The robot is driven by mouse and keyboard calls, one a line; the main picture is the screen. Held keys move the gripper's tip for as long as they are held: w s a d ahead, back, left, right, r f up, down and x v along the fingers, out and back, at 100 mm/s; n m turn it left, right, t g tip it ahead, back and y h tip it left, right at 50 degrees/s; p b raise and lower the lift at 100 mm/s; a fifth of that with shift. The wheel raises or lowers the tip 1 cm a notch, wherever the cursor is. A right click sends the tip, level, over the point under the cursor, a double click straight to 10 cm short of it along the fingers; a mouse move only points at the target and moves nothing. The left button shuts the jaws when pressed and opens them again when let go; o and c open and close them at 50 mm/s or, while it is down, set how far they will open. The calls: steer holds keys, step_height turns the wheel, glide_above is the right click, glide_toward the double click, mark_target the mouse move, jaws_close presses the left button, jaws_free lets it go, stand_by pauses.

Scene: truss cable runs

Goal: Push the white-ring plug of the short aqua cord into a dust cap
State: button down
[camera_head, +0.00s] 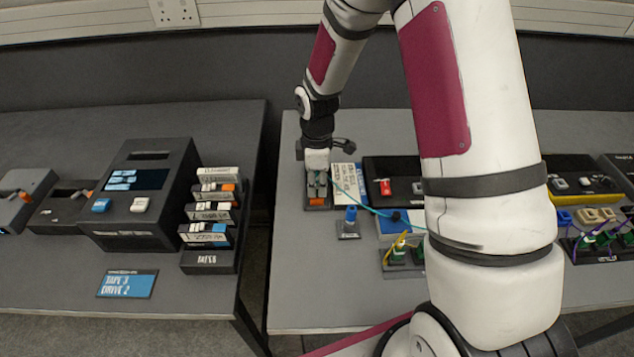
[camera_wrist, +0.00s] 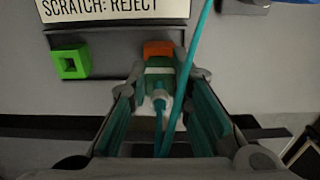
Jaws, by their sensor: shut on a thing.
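The plug points at an orange block (camera_wrist: 158,48), which looks like a dust cap. The plug's front end meets or overlaps the orange block; I cannot tell whether it is inside. The orange block also shows below the gripper in the head view (camera_head: 317,202). A green hollow square cap (camera_wrist: 70,62) sits to its left.
A white sign (camera_wrist: 115,8) reading "SCRATCH: REJECT" lies beyond the caps. In the head view a blue plug stand (camera_head: 350,222) and green sockets with a yellow cord (camera_head: 397,256) are to the right. A gap separates the left table (camera_head: 60,240).

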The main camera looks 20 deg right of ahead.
steer(key=shift+f, duration=0.4)
stand_by(1.0)
steer(key=c, duration=1.4)
jaws_free()
steer(key=shift+o, duration=0.2)
steer(key=shift+r, duration=0.1)
steer(key=shift+r+p, duration=1.15)
steer(key=shift+r, duration=1.25)
steer(key=shift+r, duration=0.1)
steer(key=shift+r+p, duration=0.85)
steer(key=shift+r, duration=1.05)
